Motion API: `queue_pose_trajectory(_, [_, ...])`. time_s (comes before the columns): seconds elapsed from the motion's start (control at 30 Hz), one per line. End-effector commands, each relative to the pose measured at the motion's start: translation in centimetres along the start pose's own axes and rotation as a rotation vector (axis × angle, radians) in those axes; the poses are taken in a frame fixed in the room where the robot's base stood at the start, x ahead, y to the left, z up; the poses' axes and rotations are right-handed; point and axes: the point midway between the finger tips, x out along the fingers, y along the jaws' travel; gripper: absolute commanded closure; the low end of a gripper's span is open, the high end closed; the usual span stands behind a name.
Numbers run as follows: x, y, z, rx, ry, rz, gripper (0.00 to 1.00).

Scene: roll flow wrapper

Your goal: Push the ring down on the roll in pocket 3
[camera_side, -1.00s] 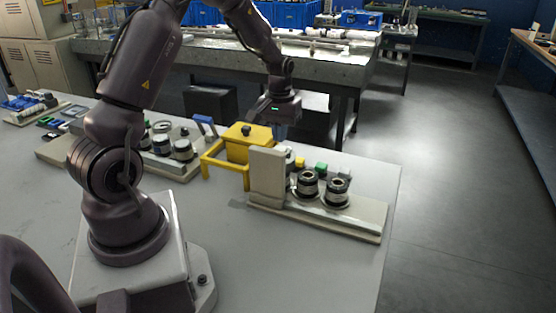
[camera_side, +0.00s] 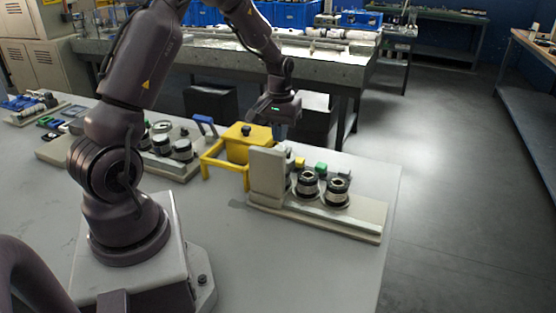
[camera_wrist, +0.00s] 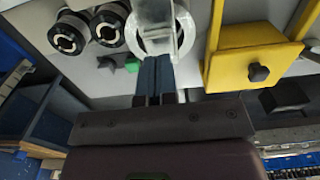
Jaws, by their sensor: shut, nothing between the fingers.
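Two upright rolls with black rings stand on the pale fixture (camera_side: 350,222) in the side view: the left roll (camera_side: 308,184) and the right roll (camera_side: 336,190). They also show at the upper left of the wrist view, as one roll (camera_wrist: 68,33) and another (camera_wrist: 110,23). A pale round rim (camera_wrist: 150,46) lies beyond my fingertips in the wrist view, partly hidden by them and a clear or grey upright part. I cannot tell which pocket is 3. My gripper (camera_wrist: 158,65) is shut and empty, its blue fingers together. In the side view my gripper (camera_side: 281,131) is behind the upright block.
The pale upright block (camera_side: 267,176) hides the fixture's far end. A yellow box with a black knob (camera_side: 247,146) stands close by on the left. Small green (camera_side: 321,168) and yellow (camera_side: 299,162) blocks sit behind the rolls. The table front is clear.

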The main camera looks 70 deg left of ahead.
Motion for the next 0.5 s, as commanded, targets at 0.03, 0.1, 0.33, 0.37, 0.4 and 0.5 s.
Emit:
queue_pose_trajectory(0.03, [0.1,0.0,0.0,0.0,-0.001,0.0,1.0])
queue_pose_trajectory(0.1, [0.3,0.0,0.0,0.0,-0.001,0.0,1.0])
queue_pose_trajectory(0.33, [1.1,0.0,0.0,0.0,-0.002,0.0,1.0])
queue_pose_trajectory(0.37, [1.2,0.0,0.0,0.0,-0.002,0.0,1.0])
queue_pose_trajectory(0.4, [1.4,0.0,0.0,0.0,-0.002,0.0,1.0])
queue_pose_trajectory(0.5, [1.7,0.0,0.0,0.0,-0.001,0.0,1.0])
